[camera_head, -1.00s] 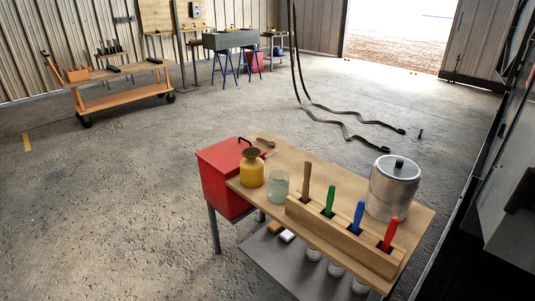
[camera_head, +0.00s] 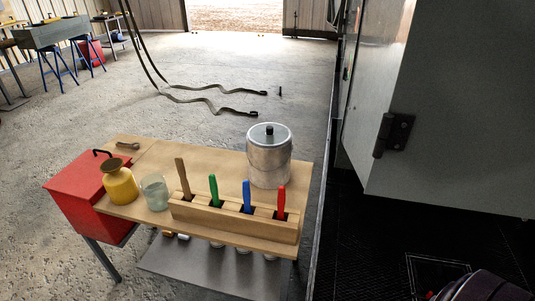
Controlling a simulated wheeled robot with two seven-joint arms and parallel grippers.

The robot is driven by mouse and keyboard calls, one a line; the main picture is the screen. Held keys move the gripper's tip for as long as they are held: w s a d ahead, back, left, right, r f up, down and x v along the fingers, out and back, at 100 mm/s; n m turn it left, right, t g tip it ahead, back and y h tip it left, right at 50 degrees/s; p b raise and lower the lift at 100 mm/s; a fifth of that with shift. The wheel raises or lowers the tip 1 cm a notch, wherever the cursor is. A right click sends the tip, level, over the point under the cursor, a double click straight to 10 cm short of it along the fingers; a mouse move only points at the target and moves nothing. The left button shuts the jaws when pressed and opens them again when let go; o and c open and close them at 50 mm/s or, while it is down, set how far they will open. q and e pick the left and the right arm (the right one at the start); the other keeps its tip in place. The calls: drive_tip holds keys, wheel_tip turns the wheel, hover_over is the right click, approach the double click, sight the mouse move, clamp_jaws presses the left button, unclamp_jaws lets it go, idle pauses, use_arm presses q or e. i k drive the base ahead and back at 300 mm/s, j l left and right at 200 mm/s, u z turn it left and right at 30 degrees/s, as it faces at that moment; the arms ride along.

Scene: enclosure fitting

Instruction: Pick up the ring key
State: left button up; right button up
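I cannot make out a ring key for certain. A small brown item (camera_head: 127,145) lies at the far left end of the wooden worktable (camera_head: 215,160); it is too small to identify. A wooden rack (camera_head: 232,222) on the table's front edge holds a brown-handled tool (camera_head: 183,178), a green one (camera_head: 213,190), a blue one (camera_head: 247,196) and a red one (camera_head: 281,202), all upright. Neither gripper is in view.
A red box (camera_head: 88,195), yellow bottle (camera_head: 119,184), glass jar (camera_head: 155,192) and metal canister (camera_head: 269,158) are at the table. A large grey cabinet door (camera_head: 450,110) with a black hinge (camera_head: 393,134) stands right. Straps (camera_head: 215,108) lie on the open floor.

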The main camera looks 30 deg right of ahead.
sight(130, 145)
drive_tip(key=i+j, duration=0.15)
drive_tip(key=j, duration=0.2)
drive_tip(key=i+j+z, duration=0.1)
drive_tip(key=j, duration=0.25)
drive_tip(key=i+j, duration=0.25)
drive_tip(key=i+j+z, duration=0.15)
drive_tip(key=j, duration=0.3)
drive_tip(key=i+j, duration=0.1)
drive_tip(key=j, duration=0.25)
drive_tip(key=i+j+z, duration=0.1)
drive_tip(key=j, duration=0.3)
drive_tip(key=i+j, duration=0.15)
drive_tip(key=j, duration=0.2)
drive_tip(key=z, duration=0.05)
